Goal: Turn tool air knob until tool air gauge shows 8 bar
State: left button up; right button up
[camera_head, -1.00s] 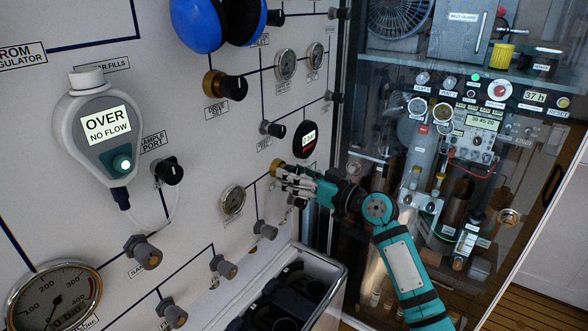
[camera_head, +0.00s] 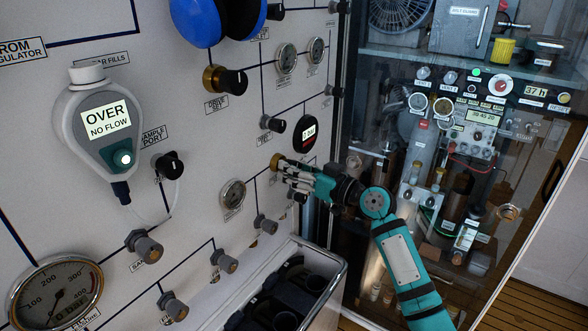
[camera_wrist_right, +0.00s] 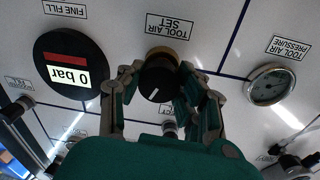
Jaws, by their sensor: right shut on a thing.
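The tool air knob (camera_wrist_right: 158,83) is a round black knob with a white mark and a brass collar, under the label "TOOL AIR SET". In the head view its brass collar (camera_head: 275,161) shows past my fingers, which hide the rest. My right gripper (camera_wrist_right: 157,98) is shut on the knob, with fingers on both sides of it; it also shows in the head view (camera_head: 287,172). The tool air gauge (camera_wrist_right: 269,86) is a round dial labelled "TOOL AIR PRESSURE"; it also shows in the head view (camera_head: 233,193). Its needle is too small to read. My left gripper is out of view.
A black display (camera_wrist_right: 66,70) reading "0 bar" is beside the knob. Several other knobs and valves dot the white panel. A metal-rimmed bin (camera_head: 335,274) juts out below the gripper. A glass-fronted cabinet with equipment (camera_head: 470,130) stands to the right.

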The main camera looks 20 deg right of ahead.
jog(key=shift+m, duration=0.3)
jog(key=m+p, duration=0.1)
jog(key=m, duration=0.2)
jog(key=shift+d, duration=0.1)
jog(key=m+p, duration=0.1)
jog(key=m, duration=0.3)
jog(key=shift+r+g+p, duration=0.1)
jog(key=shift+g+p, duration=0.3)
jog(key=m+p, duration=0.2)
jog(key=m, duration=0.2)
jog(key=shift+m, duration=0.3)
jog(key=shift+f+m+p, duration=0.25)
jog(key=shift+m+p, duration=0.6)
jog(key=shift+m, duration=0.65)
jog(key=shift+f, duration=0.1)
jog(key=o, duration=1.2)
